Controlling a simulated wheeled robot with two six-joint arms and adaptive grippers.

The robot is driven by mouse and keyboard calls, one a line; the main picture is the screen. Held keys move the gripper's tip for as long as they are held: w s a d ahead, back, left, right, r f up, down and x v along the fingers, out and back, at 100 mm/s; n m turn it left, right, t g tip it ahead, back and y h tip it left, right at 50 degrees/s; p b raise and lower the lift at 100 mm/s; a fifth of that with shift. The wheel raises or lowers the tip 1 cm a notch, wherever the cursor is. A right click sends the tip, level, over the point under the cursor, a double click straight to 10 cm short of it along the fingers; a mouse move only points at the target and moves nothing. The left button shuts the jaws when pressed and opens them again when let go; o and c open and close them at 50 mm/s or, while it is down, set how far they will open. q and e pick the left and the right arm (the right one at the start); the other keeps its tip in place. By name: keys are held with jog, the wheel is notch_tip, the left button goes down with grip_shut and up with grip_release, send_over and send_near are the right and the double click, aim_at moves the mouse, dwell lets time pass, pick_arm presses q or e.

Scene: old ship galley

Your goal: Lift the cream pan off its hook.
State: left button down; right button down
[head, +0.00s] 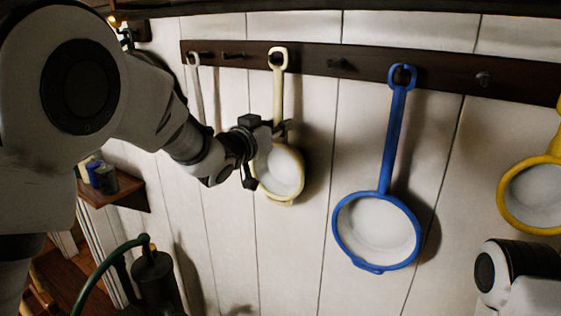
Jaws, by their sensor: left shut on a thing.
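The cream pan (281,173) hangs against the white plank wall, bowl down, its long handle upright. The handle's ring is at a hook on the dark wooden rail (432,81); I cannot tell whether the ring still bears on the hook. My left gripper (278,131) is shut on the cream pan at the lower handle, just above the bowl. My left arm comes in from the left and covers part of the wall. My right gripper is out of view; only part of my right arm shows at the lower right.
A blue pan (380,230) hangs right of the cream one, and a yellow pan (533,194) at the right edge. A pale handle (197,90) hangs at left, partly behind my arm. A small shelf (128,193) with jars and a dark canister (157,284) stand lower left.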

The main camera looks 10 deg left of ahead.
pick_arm(q)
jog(key=shift+s+a, duration=0.1)
jog(key=shift+s+a, duration=0.1)
jog(key=shift+s, duration=0.1)
jog(key=b+v, duration=0.2)
jog(key=v, duration=0.6)
dwell(0.6)
jog(key=v, duration=0.6)
dwell(0.4)
jog(key=shift+w, duration=0.1)
